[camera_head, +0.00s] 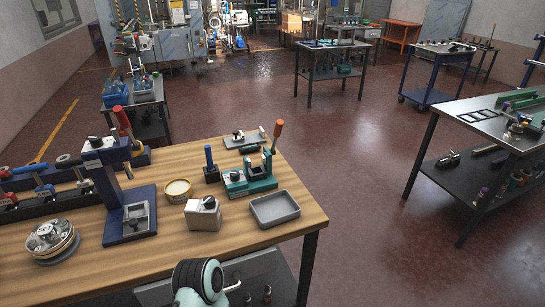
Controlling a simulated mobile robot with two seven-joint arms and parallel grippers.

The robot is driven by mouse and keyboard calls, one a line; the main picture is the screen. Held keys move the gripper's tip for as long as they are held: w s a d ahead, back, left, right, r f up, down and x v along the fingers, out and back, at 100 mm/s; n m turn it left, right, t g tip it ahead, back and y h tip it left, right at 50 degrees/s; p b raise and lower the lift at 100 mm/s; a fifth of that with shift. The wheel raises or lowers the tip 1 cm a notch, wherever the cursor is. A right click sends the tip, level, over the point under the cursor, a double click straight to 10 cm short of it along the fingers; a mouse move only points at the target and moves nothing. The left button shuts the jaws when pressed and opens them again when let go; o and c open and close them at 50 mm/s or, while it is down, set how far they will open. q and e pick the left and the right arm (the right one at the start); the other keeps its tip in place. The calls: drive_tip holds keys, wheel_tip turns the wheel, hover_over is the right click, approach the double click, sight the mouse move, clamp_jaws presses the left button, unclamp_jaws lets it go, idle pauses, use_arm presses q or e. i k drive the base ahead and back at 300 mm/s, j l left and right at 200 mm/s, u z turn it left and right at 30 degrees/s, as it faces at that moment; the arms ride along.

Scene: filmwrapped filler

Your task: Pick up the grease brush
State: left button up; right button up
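I cannot make out the grease brush for certain. A blue-handled tool (209,157) stands upright in a small dark block (212,174) on the wooden bench (285,234); it may be the brush, but its lower end is hidden. A round tin with pale contents (177,188) sits just left of and nearer than it. An orange-handled lever (277,134) rises from a green fixture (248,181) to the right. Neither of my grippers shows. Only a pale and teal part of my own body is at the bottom edge, short of the bench top.
A grey tray (275,209) lies near the bench's right edge. A pale block with a black knob (203,214) stands beside it. A blue press (129,211) and a stack of discs (53,242) occupy the left. Bare wood lies along the front. Another table (485,119) stands right.

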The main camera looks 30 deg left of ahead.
sight(207, 148)
drive_tip(key=i+l+z, duration=0.2)
drive_tip(key=z, duration=0.2)
drive_tip(key=i+l+z, duration=0.1)
drive_tip(key=i+z, duration=0.15)
drive_tip(key=z, duration=0.15)
drive_tip(key=i+z, duration=0.25)
drive_tip(key=z, duration=0.2)
drive_tip(key=i+u, duration=0.25)
drive_tip(key=i, duration=0.25)
drive_tip(key=i+l+u, duration=0.25)
drive_tip(key=i, duration=0.2)
drive_tip(key=i+l+u, duration=0.1)
drive_tip(key=i+u, duration=0.15)
drive_tip(key=i, duration=0.25)
drive_tip(key=i+j+u, duration=0.15)
drive_tip(key=i+u, duration=0.55)
drive_tip(key=u, duration=0.25)
drive_tip(key=i+u, duration=0.45)
drive_tip(key=i+j+u, duration=0.2)
drive_tip(key=i, duration=1.25)
drive_tip(key=i+u, duration=0.2)
drive_tip(key=u, duration=0.15)
drive_tip(key=i+l+u, duration=0.2)
drive_tip(key=u, duration=0.15)
drive_tip(key=i+l+u, duration=0.2)
drive_tip(key=u, duration=2)
